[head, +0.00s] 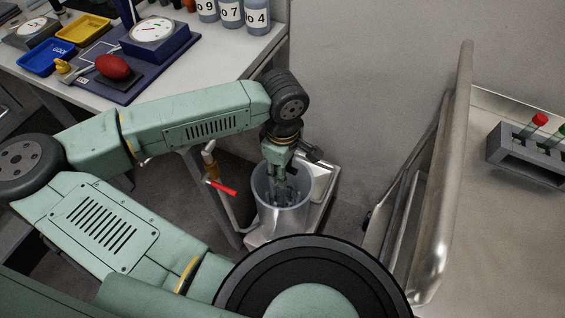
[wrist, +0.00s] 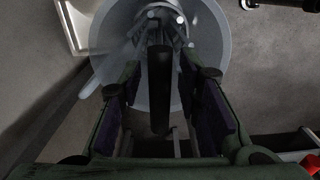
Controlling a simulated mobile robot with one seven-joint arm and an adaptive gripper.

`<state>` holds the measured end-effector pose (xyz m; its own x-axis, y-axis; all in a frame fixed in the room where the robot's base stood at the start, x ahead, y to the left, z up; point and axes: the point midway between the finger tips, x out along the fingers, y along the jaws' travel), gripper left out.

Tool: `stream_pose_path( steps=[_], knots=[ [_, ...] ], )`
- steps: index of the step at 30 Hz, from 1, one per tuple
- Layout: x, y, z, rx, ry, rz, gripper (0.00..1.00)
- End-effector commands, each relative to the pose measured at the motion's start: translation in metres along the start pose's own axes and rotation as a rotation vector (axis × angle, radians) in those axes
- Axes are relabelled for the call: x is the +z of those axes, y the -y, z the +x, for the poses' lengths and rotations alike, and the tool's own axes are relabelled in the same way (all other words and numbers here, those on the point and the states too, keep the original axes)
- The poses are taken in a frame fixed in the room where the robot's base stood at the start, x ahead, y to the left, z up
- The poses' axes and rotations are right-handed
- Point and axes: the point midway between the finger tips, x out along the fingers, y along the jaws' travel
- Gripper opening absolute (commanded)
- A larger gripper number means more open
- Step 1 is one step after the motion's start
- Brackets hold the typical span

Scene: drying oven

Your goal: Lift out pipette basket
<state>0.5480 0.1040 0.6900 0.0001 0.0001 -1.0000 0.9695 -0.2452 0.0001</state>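The pipette basket (wrist: 163,22) stands inside a grey cylindrical vessel (head: 284,222); the vessel's wide rim also shows in the wrist view (wrist: 208,45). In the wrist view, a dark bar that looks like the basket's handle (wrist: 159,92) lies between my fingers, with a gap on both sides. My gripper (wrist: 160,88) is open around this bar. In the head view, my gripper (head: 281,182) points down at the vessel's mouth, and its fingers and the basket are hard to tell apart there.
The vessel stands on a low metal base (head: 318,205). A red-handled valve (head: 221,187) is just left of it. A metal cart (head: 445,215) with a grey rack (head: 526,155) is at the right. A white bench (head: 215,70) with trays, bottles and a scale is behind my arm.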

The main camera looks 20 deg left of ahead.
Motion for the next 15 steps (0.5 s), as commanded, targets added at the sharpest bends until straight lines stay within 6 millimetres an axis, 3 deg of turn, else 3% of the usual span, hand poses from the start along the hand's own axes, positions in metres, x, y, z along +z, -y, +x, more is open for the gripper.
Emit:
stream_pose_path(
  steps=[5,15],
  knots=[
    [0.0,-0.0001,0.0,0.0,0.0,0.0,0.31],
    [0.0,-0.0001,-0.0002,0.0,0.0,0.0,0.08]
  ],
)
